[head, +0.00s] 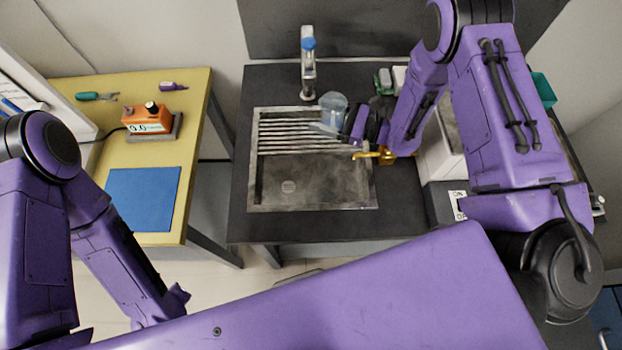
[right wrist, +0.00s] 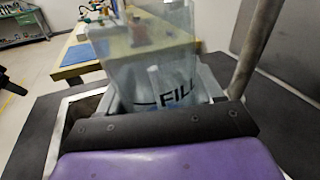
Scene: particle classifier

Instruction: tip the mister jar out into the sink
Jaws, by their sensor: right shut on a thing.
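The clear mister jar (head: 333,103) is over the back right part of the sink (head: 262,190), beside the tap. My right gripper (head: 343,122) is shut on it. In the right wrist view the see-through jar (right wrist: 150,68) stands close beyond the gripper, with a dark line and the word FILL on its wall. I cannot tell how far it is tilted or whether liquid is in it. The fingertips are mostly hidden. My left arm shows at the left, but I cannot make out its gripper.
The tap (head: 308,65) stands behind the sink. A slatted rack (head: 290,135) covers the sink's back part; the front basin is clear. A brass valve (head: 375,155) is at the right rim. A yellow table (head: 190,95) at left holds an orange scale (head: 148,122) and a blue mat (head: 143,198).

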